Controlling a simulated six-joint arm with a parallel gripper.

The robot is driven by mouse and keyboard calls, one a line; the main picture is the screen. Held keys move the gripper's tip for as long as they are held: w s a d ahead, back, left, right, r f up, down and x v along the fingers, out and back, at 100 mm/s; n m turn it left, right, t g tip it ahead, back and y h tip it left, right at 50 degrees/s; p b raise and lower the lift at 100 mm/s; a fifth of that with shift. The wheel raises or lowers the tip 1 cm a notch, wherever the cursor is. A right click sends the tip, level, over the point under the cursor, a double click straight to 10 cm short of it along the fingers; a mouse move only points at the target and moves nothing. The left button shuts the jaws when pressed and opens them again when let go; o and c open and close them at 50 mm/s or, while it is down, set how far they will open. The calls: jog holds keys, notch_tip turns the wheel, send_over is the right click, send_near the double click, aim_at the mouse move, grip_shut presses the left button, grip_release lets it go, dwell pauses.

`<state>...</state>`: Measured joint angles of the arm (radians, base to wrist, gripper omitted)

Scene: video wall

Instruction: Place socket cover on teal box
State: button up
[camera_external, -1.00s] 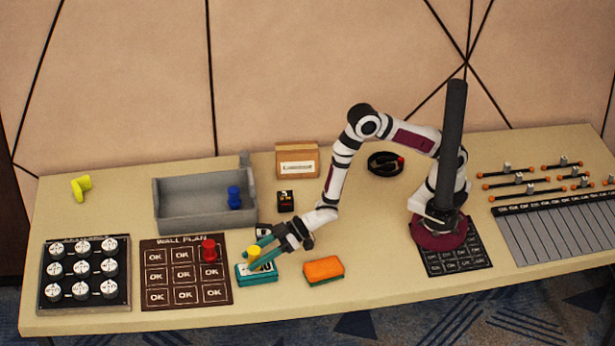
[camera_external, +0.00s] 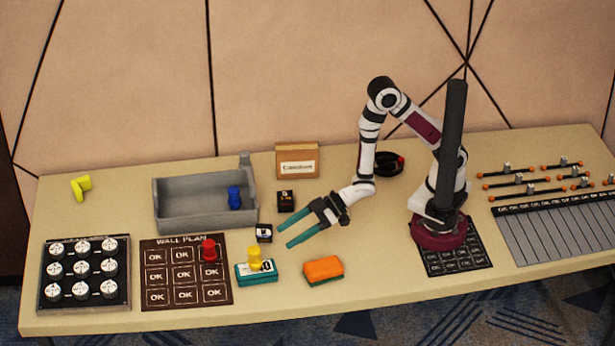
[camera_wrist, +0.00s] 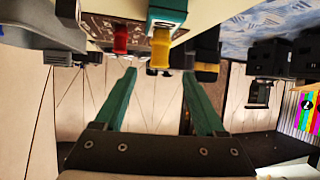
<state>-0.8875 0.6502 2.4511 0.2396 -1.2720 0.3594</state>
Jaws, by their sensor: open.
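The teal box (camera_external: 257,280) with a white labelled top lies on the table, right of the brown wall plan board. A yellow knob-shaped piece (camera_external: 255,260), apparently the socket cover, stands upright on top of it. In the wrist view the yellow piece (camera_wrist: 161,50) shows against the teal box (camera_wrist: 167,10) at the top. My gripper (camera_external: 285,234) is open and empty, with teal fingers apart, up and to the right of the yellow piece and clear of it. Both fingers (camera_wrist: 160,76) show in the wrist view with nothing between them.
A red piece (camera_external: 209,250) stands on the wall plan board (camera_external: 160,278). A blue piece (camera_external: 234,198) is in the grey bin (camera_external: 180,218). An orange-topped sponge-like block (camera_external: 323,270) lies right of the teal box. Small black boxes (camera_external: 264,233) (camera_external: 286,201) stand behind. Table between block and my base is clear.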

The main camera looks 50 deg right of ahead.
jog(key=w+d+r+m+h, duration=0.1)
jog(key=d+r+m+h, duration=0.15)
jog(key=d, duration=0.55)
jog(key=w+d+r+m+g+h, duration=0.1)
jog(key=w+d+m+h, duration=0.2)
jog(key=d, duration=0.4)
jog(key=d+r+m+h, duration=0.2)
jog(key=d+m+h, duration=0.15)
jog(key=d, duration=0.45)
jog(key=s+d+r+m+g, duration=0.3)
jog(key=s+d+m, duration=0.1)
jog(key=s, duration=0.5)
jog(key=s+d+r+m+g, duration=0.3)
jog(key=s+d+m, duration=0.1)
jog(key=s, duration=0.4)
jog(key=shift+s+d, duration=0.35)
jog(key=shift+d, duration=0.55)
